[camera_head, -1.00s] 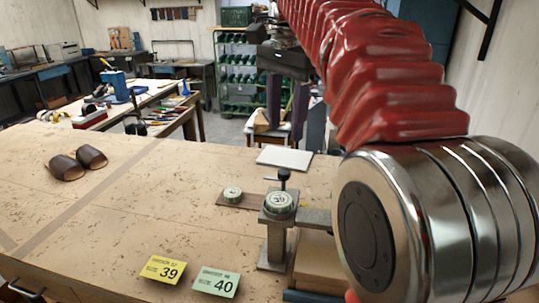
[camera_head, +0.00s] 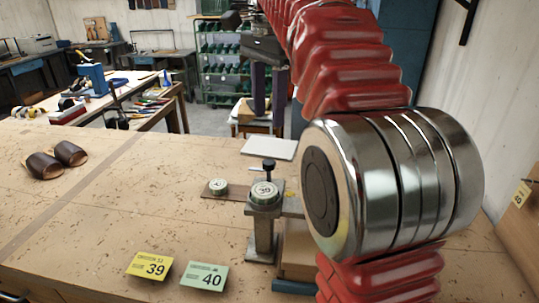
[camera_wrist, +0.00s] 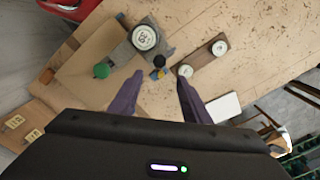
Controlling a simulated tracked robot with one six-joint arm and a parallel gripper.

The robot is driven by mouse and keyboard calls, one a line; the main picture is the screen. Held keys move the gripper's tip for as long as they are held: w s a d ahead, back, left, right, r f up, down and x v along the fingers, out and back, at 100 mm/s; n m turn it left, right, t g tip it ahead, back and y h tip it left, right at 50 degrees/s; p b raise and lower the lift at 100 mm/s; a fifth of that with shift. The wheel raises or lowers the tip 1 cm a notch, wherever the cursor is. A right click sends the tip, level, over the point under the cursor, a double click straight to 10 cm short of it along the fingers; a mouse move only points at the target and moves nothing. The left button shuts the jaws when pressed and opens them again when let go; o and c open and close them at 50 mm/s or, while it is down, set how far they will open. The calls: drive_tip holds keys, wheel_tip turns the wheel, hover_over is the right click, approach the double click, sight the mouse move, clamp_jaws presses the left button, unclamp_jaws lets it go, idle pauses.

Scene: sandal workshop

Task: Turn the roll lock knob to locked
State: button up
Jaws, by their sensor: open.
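A grey metal stand (camera_head: 262,226) on the bench holds a round dial marked 39 (camera_head: 264,193). A black knob (camera_head: 269,165) stands up behind the dial; it also shows in the wrist view (camera_wrist: 158,61). A green knob (camera_wrist: 101,71) sits on the stand's other side in the wrist view. I cannot tell which is the roll lock knob, or its setting. My gripper (camera_head: 268,112) shows beyond the bench in the head view, fingers pointing down. In the wrist view its purple fingers (camera_wrist: 158,79) are apart and empty, with the black knob beyond the gap.
A brown strip with round discs (camera_wrist: 203,58) lies beside the stand. A yellow 39 card (camera_head: 151,266) and a green 40 card (camera_head: 205,276) stand near the front. A pale sheet (camera_head: 269,148) lies behind. The left bench top is mostly clear.

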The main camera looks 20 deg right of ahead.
sight(269, 162)
drive_tip(key=shift+f, duration=6)
drive_tip(key=shift+c, duration=0.3)
drive_tip(key=c, duration=1)
